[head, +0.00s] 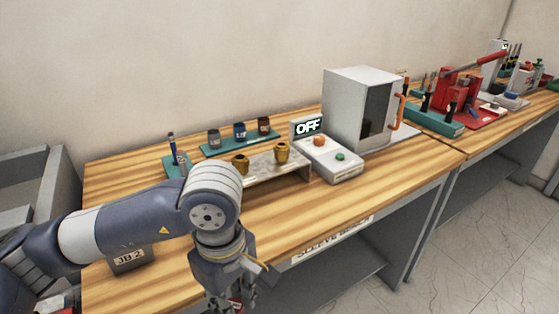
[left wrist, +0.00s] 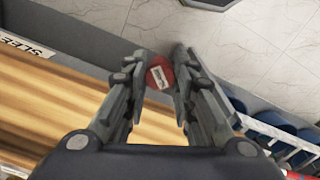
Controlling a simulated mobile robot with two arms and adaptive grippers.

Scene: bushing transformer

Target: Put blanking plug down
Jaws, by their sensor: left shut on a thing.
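The blanking plug (left wrist: 160,75) shows in the left wrist view as a small red round piece with a white label, between my left fingertips. My left gripper (left wrist: 157,85) is shut on it. In the head view my left gripper (head: 230,298) points down at the front edge of the wooden bench, at the bottom of the picture. Only a small bit of red (head: 236,303) shows between its fingers there. My right gripper is not in view.
The wooden bench (head: 330,215) has clear room along its front. On it stand a grey stand with two brass bushings (head: 281,152), a box with an OFF display (head: 308,126), a white oven-like cabinet (head: 350,100), a teal tray with cups (head: 239,131) and a JB 2 block (head: 130,258).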

